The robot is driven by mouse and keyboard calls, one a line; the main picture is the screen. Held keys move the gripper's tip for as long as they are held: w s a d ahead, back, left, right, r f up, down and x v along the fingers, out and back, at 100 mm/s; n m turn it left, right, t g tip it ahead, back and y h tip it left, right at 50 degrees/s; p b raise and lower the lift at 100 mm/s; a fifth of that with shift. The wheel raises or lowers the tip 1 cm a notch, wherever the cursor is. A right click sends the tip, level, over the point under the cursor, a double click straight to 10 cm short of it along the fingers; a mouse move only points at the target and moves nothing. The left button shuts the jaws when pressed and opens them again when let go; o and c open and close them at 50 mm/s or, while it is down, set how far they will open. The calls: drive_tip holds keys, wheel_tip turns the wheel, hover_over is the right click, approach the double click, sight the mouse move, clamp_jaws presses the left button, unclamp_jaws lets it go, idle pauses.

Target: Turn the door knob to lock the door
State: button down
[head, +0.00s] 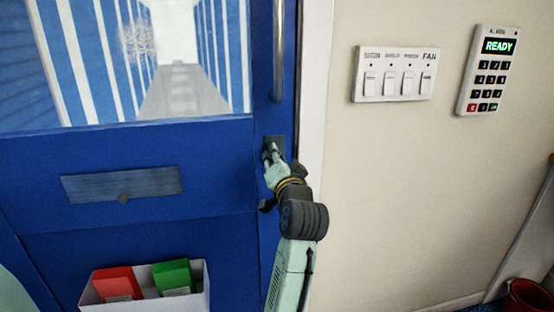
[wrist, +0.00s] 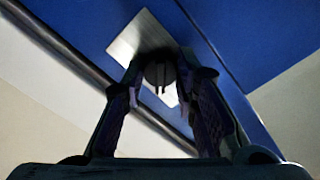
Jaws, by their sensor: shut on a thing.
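The blue door (head: 225,170) fills the left of the head view and looks closed against its white frame. A small dark lock plate (head: 276,140) sits near its right edge, below a long vertical handle. In the wrist view the metal plate (wrist: 128,42) carries a round dark knob (wrist: 160,72) with a thin upright piece below its middle. My gripper (head: 270,150) is at the plate. In the wrist view my gripper (wrist: 162,98) has a finger on each side of the knob, shut on it. The fingers hide the knob's sides, and in the head view they cover most of the knob.
A vertical bar handle (head: 279,50) is above the lock. A mail slot plate (head: 123,184) and a white holder (head: 150,295) with red and green items are on the door. Switches (head: 394,74) and an alarm keypad (head: 487,70) reading READY are on the right wall.

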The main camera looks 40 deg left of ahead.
drive_tip(key=m+p, duration=0.1)
drive_tip(key=m, duration=0.8)
drive_tip(key=shift+m, duration=0.3)
idle(0.4)
drive_tip(key=c, duration=1.2)
unclamp_jaws()
drive_tip(key=shift+c, duration=0.2)
drive_tip(key=v, duration=1.2)
